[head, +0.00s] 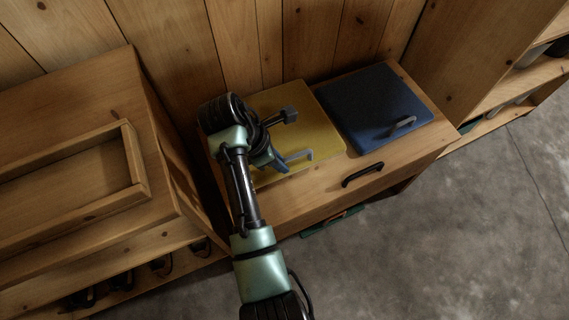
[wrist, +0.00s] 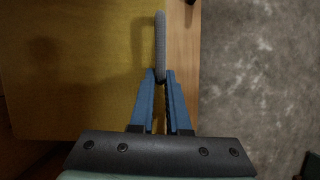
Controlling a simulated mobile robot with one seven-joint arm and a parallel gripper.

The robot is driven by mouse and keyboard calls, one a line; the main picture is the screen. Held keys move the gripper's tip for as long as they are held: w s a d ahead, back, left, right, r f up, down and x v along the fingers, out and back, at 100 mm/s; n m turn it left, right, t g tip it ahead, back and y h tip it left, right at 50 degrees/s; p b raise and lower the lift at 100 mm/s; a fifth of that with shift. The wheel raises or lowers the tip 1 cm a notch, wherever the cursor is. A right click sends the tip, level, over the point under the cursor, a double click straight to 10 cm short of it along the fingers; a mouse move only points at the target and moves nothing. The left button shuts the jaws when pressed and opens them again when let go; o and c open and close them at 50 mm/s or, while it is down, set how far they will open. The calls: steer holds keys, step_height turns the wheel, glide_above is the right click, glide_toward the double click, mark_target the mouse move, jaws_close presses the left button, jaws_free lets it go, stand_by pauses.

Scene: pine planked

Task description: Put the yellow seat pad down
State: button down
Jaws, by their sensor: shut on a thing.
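The yellow seat pad (head: 318,135) lies flat on the left part of the wooden bench (head: 290,200), or very close above it; I cannot tell if there is a gap. Its grey handle (head: 298,156) is at the pad's front edge. My gripper (head: 283,163) is at this handle. In the wrist view my gripper's blue fingers (wrist: 160,78) are closed on the grey handle (wrist: 160,40), with the yellow pad (wrist: 80,70) to the left. My arm hides the pad's left side in the head view.
A blue seat pad (head: 370,105) with a grey handle lies on the bench to the right. A dark drawer handle (head: 362,174) is on the bench front. A wooden shelf unit with a tray-like top (head: 135,165) stands left. Shelves (head: 525,80) stand right.

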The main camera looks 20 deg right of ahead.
mark_target(281, 174)
step_height(281, 174, down, 6)
steer(key=shift+b, duration=1.25)
steer(key=c, duration=0.9)
jaws_free()
steer(key=p+v, duration=0.5)
steer(key=v, duration=0.7)
steer(key=shift+r+p, duration=0.1)
steer(key=shift+p, duration=0.2)
